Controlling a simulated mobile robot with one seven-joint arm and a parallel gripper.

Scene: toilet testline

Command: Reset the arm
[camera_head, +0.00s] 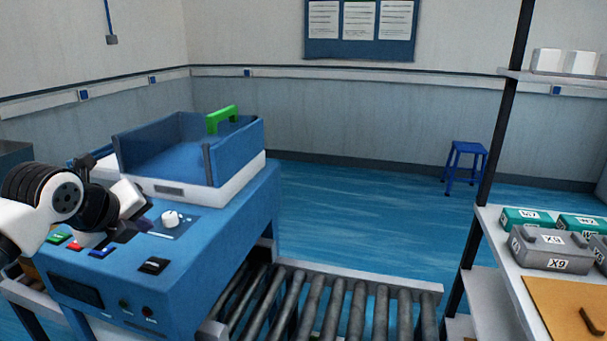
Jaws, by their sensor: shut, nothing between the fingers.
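My arm reaches in from the left edge, with white links and black ribbed joints. My gripper (122,232) is at its end, low over the sloped control panel of the blue test machine (205,262). The gripper is shut and holds nothing. The arm's joints partly hide it, and I cannot tell whether it touches the panel. Near it are a green button (58,238), a red button (75,246) and a blue button (100,252). A white knob (170,219) is to the right, and a black switch (153,265) is lower down.
A blue open-topped box (235,152) with a green handle (221,118) stands on the machine. A roller conveyor (340,305) runs right from it. A shelf rack (500,240) at the right holds grey and teal cases (550,249). A blue stool (466,163) stands behind; the floor between is clear.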

